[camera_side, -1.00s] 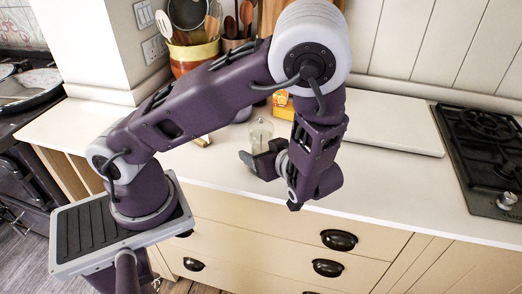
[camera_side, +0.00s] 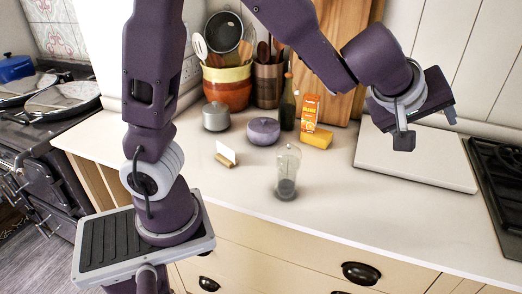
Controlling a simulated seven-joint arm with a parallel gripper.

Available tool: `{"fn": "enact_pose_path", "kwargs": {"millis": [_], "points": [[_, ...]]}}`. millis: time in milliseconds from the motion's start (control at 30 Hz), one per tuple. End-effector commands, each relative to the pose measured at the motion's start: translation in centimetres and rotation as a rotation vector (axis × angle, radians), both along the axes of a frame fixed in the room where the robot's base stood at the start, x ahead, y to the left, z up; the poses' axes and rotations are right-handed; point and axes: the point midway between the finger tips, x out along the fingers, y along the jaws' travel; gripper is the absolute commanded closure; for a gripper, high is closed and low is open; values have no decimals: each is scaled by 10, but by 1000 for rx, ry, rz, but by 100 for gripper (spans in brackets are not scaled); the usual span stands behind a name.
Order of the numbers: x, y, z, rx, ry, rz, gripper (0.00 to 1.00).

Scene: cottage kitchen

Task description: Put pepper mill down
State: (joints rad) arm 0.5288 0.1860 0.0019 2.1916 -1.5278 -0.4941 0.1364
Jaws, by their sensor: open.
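The pepper mill (camera_side: 286,179), a clear glass cylinder with dark contents in its lower part, stands upright on the white counter (camera_side: 330,215), near the front edge. Nothing touches it. My gripper (camera_side: 405,132) is up and to the right of the mill in the picture, raised over the left part of a white board. It is open and I see nothing between its fingers; one finger shows clearly, the other is partly hidden.
Behind the mill are a lidded purple pot (camera_side: 263,131), a grey pot (camera_side: 216,117), a dark bottle (camera_side: 288,108), an orange box (camera_side: 309,113), a yellow block (camera_side: 317,138) and a card holder (camera_side: 226,157). The white board (camera_side: 425,160) lies right, beside the hob (camera_side: 503,180).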

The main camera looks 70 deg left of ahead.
Motion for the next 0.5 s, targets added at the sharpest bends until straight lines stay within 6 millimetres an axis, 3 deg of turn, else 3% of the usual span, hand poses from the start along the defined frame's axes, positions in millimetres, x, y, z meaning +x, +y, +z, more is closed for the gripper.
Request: {"fn": "enact_pose_path", "kwargs": {"millis": [33, 67, 100, 133, 200, 300, 400, 500], "points": [[-16, -8, 46, -30, -75, -182, 34], [-35, -15, 65, -21, -100, -309, 34], [-70, -20, 80, 24, -108, -468, 34], [-100, -20, 82, 76, -93, -575, 34], [-172, -3, 62, 237, 7, -756, 34], [-246, 39, 21, 434, 203, -848, 34], [-287, 73, -4, 543, 347, -851, 34], [-304, 88, -14, 586, 414, -844, 34]]}}
